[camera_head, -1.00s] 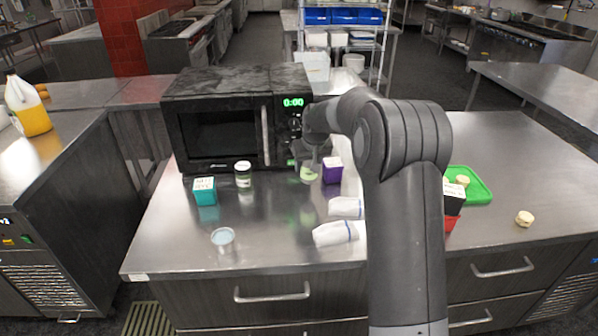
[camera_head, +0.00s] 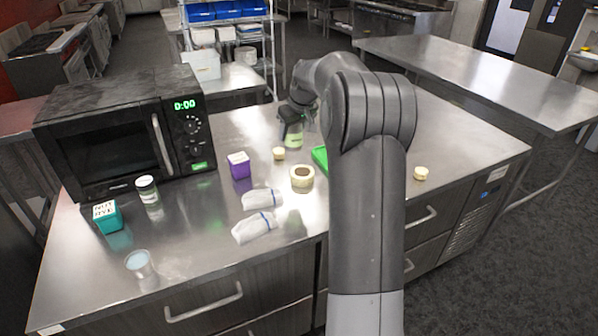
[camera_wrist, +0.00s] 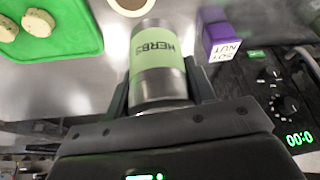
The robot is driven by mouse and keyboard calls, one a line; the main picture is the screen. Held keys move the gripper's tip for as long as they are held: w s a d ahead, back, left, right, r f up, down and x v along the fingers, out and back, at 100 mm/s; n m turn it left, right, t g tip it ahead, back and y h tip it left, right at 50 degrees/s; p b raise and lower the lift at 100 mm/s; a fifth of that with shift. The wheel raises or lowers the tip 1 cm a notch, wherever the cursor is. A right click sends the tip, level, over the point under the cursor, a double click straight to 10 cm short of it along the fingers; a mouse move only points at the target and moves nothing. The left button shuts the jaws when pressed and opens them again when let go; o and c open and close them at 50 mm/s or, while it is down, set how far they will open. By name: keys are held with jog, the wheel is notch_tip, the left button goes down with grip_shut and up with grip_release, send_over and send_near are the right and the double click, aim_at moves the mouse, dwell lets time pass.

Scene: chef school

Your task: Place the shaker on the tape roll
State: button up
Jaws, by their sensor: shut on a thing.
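My gripper (camera_head: 292,120) is shut on the shaker (camera_wrist: 160,68), a metal cylinder with a pale green HERBS label. The fingers lie on both sides of its lower part in the wrist view. In the head view the shaker (camera_head: 294,138) shows below the dark gripper, over the counter right of the microwave; its exact height is hard to tell. The tape roll (camera_head: 302,178), a cream ring with a brown centre, lies flat on the counter nearer the camera. The wrist view shows part of the roll (camera_wrist: 131,10) at the top edge, beyond the shaker and apart from it.
A purple box (camera_head: 239,166) and a small pale round piece (camera_head: 279,154) stand near the roll. Two white cloth rolls (camera_head: 262,199) lie in front. A green board (camera_wrist: 52,30) with round pieces is mostly behind my arm in the head view. The microwave (camera_head: 120,140) stands left.

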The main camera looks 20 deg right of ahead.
aim_at(301, 145)
jog(key=d, duration=0.2)
jog(key=shift+s+d+f, duration=0.1)
jog(key=shift+s+d, duration=0.2)
notch_tip(301, 145, down, 5)
jog(key=shift+d+f, duration=0.1)
jog(key=shift+f, duration=2.1)
jog(key=o, duration=1.1)
jog(key=shift+f, duration=0.15)
